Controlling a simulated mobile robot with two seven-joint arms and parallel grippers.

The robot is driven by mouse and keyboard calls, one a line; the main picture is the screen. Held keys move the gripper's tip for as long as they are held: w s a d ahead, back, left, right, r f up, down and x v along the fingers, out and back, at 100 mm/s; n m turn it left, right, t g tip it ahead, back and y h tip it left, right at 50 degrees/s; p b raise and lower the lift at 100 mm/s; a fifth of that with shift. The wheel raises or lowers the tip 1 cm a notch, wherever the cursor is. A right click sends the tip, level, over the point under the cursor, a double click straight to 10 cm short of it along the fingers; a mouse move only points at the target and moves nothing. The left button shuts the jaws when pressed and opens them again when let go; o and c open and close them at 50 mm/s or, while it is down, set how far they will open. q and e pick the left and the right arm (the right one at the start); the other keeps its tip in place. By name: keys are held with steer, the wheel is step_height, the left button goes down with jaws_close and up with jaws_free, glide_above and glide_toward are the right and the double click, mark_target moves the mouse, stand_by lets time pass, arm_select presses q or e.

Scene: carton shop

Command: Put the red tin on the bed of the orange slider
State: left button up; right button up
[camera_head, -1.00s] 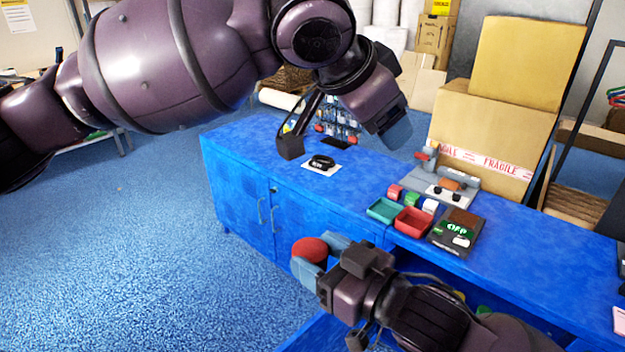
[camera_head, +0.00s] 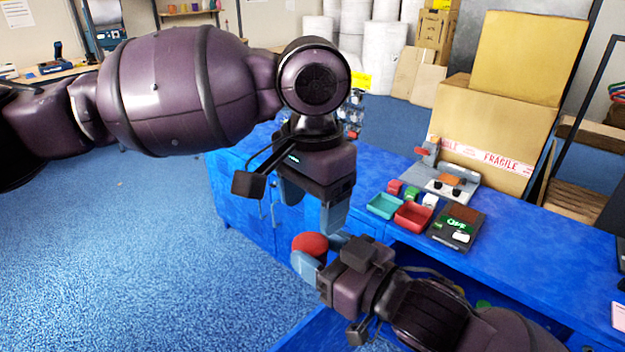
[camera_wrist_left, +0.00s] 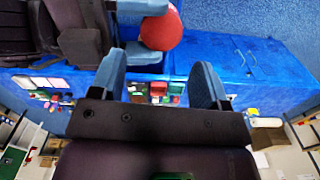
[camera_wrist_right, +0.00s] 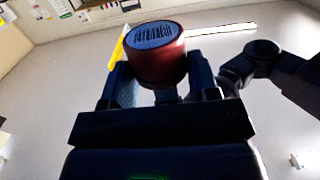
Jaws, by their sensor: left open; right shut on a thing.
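The red tin (camera_head: 310,243) is held by my right gripper (camera_head: 320,257) in front of the counter. In the right wrist view the tin (camera_wrist_right: 155,68) sits between the fingers, with a barcode on its end face. My left gripper (camera_head: 310,206) is open and empty, fingers pointing down, just above the tin. The left wrist view shows the tin (camera_wrist_left: 162,28) ahead of the open fingers, apart from them. A grey device with an orange-brown block (camera_head: 452,180) stands on the counter by the carton; it may be the orange slider, but its bed is unclear.
On the blue counter (camera_head: 540,240) are a teal tray (camera_head: 384,206), a red tray (camera_head: 412,217), small coloured blocks and a dark board with a green label (camera_head: 456,229). Large cartons (camera_head: 490,125) stand behind. An open drawer (camera_head: 322,333) juts out below my right arm.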

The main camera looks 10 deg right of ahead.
mark_target(312, 242)
arm_select(q)
steer(key=shift+f, duration=4)
steer(key=c, duration=0.6)
steer(key=shift+c, duration=0.7)
arm_select(e)
steer(key=o, duration=1)
steer(key=shift+o, duration=0.2)
